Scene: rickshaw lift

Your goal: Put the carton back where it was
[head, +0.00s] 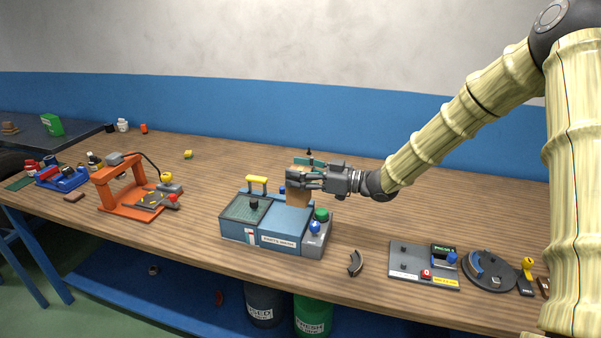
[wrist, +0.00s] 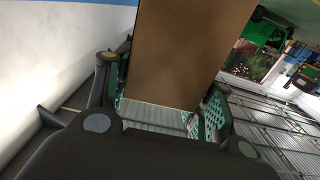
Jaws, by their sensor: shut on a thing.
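The carton (head: 298,194) is a plain brown box. My gripper (head: 303,180) is shut on its upper part, with the fingers reaching in from the right. In the head view the carton stands over or just behind the blue parts-wash station (head: 288,220), and its lower end is partly hidden. I cannot tell whether it touches anything below. In the wrist view the carton (wrist: 185,50) fills the middle between the two green-padded fingers (wrist: 158,105).
The parts-wash station carries a yellow handle (head: 257,179) and green and blue knobs. Left is an orange frame device (head: 128,190). Right are a grey panel (head: 423,264) and a dark round fixture (head: 489,270). A dark curved piece (head: 355,263) lies in front. The back middle of the table is fairly clear.

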